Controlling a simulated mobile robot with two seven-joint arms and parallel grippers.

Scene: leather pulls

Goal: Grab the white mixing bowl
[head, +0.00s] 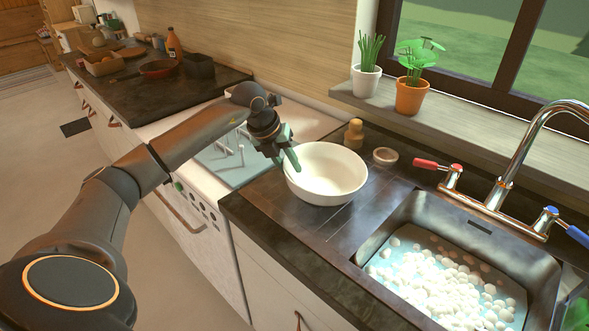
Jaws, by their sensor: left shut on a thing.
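The white mixing bowl (329,178) is upright on the dark countertop between the stove and the sink, or just above it; I cannot tell which. My left gripper (290,163) is at the bowl's left rim, shut on it, with one finger showing along the wall. The other finger is mostly hidden. My right gripper does not show in the head view.
A small wooden shaker (354,133) and a small round dish (385,156) stand behind the bowl. Potted plants (410,95) line the sill.

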